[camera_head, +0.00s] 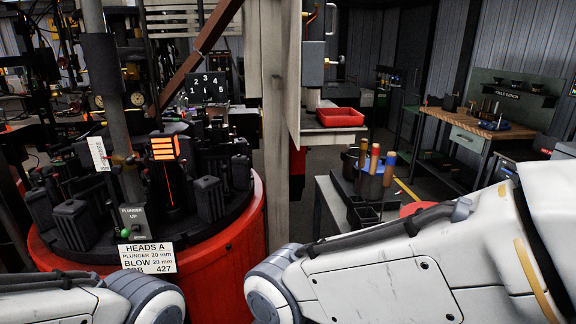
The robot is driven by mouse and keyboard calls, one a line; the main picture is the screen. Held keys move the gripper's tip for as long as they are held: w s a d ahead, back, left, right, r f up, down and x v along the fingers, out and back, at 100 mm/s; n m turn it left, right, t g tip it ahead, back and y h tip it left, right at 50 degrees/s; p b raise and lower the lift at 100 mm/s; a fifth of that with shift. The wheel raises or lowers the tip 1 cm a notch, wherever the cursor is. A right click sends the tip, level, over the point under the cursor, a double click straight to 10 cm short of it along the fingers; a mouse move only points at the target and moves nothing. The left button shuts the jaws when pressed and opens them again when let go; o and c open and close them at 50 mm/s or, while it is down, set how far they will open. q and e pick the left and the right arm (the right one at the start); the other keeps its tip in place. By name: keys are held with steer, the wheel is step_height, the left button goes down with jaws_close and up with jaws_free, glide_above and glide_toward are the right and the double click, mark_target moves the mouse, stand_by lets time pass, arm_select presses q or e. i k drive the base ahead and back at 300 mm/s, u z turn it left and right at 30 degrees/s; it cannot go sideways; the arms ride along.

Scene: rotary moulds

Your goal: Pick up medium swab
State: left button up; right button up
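Three upright handles, which look like swabs, stand in a black holder (366,213) right of centre. The left swab (363,153) has a brown handle, the middle swab (374,158) has a reddish-brown top above blue, and the right swab (389,169) has a tan top above blue. Their lower ends are hidden in the holder, and I cannot tell which is the medium one. My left arm shows at the lower left and my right arm crosses the lower right, in front of the holder's stand. Neither gripper is in view.
A red round machine base (215,262) carries black moulds (209,199) at left. A grey post (275,110) stands between it and the swabs. A red tray (340,117) is behind. A wooden workbench (475,124) stands at the back right, with open floor before it.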

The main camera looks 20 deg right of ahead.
mark_target(376, 150)
steer(key=u, duration=1.55)
steer(key=i, duration=2)
steer(key=z, duration=3.3)
